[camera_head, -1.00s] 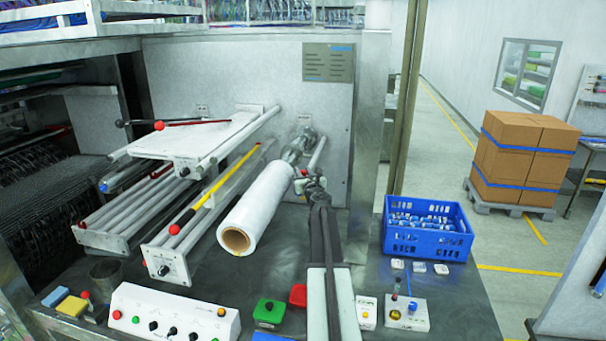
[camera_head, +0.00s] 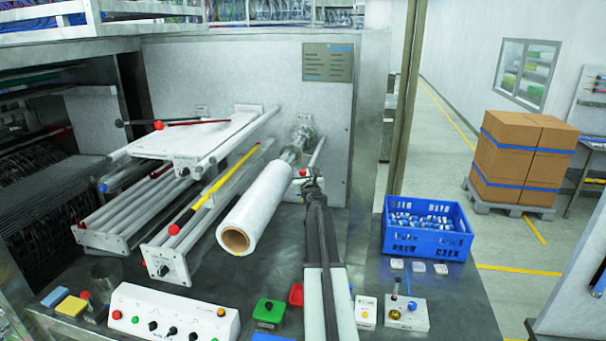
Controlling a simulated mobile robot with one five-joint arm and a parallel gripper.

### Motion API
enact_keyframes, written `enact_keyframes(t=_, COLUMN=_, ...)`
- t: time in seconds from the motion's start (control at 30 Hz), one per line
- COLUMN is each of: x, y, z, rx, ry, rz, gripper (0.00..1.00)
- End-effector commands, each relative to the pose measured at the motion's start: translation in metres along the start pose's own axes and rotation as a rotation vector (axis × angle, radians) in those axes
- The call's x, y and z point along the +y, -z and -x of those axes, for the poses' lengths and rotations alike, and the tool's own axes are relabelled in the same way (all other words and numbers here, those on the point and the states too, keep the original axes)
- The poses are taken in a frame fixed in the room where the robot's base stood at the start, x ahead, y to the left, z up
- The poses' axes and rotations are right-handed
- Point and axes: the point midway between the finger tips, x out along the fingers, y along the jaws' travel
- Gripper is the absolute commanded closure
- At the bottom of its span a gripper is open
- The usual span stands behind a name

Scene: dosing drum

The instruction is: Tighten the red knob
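Several red round knobs show in the camera_head view, and I cannot tell which one the task means. A small red knob (camera_head: 303,172) sits near the back panel, close to the end of my arm. Another red knob (camera_head: 159,125) is on a lever over the white plate, and one (camera_head: 174,229) is at the near end of the yellow bar. My gripper (camera_head: 311,182) is just below and right of the small red knob. Its fingers are tiny and partly hidden by my arm, so contact and opening cannot be made out.
A white film roll (camera_head: 262,203) lies just left of my arm. A blue crate (camera_head: 428,228) with small items stands to the right. A white control box (camera_head: 172,316), a green button box (camera_head: 269,312) and a red block (camera_head: 297,294) sit along the front.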

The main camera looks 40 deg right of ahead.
Motion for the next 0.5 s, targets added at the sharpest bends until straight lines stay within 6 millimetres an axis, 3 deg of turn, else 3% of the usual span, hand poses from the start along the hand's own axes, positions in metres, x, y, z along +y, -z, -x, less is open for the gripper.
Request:
enact_keyframes(t=0.17, x=0.000, y=0.000, z=0.011, rx=0.000, ry=0.000, rz=0.000, gripper=0.53)
enact_keyframes(t=0.5, x=0.000, y=0.000, z=0.074, rx=0.000, ry=0.000, rz=0.000, gripper=0.53)
